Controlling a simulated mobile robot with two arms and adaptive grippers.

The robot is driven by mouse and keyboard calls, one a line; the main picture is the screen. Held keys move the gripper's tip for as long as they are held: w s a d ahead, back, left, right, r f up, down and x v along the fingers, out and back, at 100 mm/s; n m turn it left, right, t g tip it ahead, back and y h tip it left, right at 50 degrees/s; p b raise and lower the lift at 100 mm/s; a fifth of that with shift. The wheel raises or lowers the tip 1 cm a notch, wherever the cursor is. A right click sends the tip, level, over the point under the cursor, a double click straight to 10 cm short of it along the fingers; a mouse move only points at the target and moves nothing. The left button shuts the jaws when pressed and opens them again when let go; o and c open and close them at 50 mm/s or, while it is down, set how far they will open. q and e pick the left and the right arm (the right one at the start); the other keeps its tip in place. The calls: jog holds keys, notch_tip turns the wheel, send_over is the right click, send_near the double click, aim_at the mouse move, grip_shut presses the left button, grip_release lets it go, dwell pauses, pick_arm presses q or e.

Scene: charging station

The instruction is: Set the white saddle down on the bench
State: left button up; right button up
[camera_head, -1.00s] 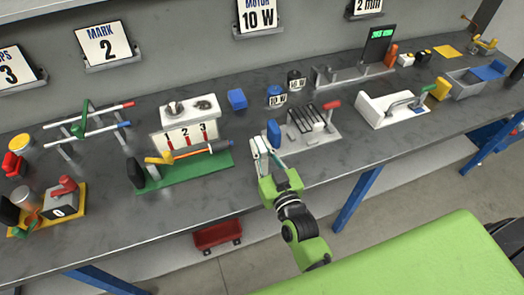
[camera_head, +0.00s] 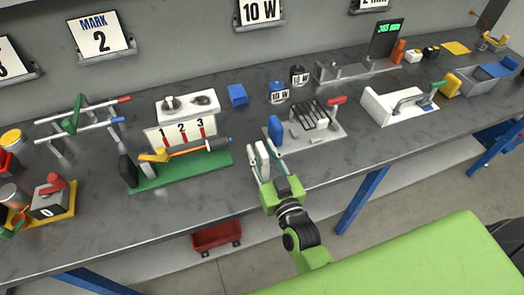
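The white saddle (camera_head: 262,158) is a small upright white piece with a rounded top, near the front edge of the grey bench (camera_head: 345,157). It shows between the two fingers of my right gripper (camera_head: 265,155), which reaches in from below. The fingers stand on either side of it; whether they press on it is too small to tell. I cannot tell whether its lower end, hidden by the gripper, touches the bench. A similar blue saddle (camera_head: 275,130) stands just behind, at the left end of a grey fixture plate (camera_head: 328,138). My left gripper is not in view.
A white fixture (camera_head: 378,107) is to the right.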

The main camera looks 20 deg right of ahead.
jog(key=shift+r, duration=0.25)
jog(key=shift+s+f, duration=0.15)
jog(key=shift+s, duration=0.2)
jog(key=s+b, duration=0.1)
jog(key=s, duration=1)
jog(key=shift+s+d+b, duration=0.2)
jog(key=shift+b, duration=0.15)
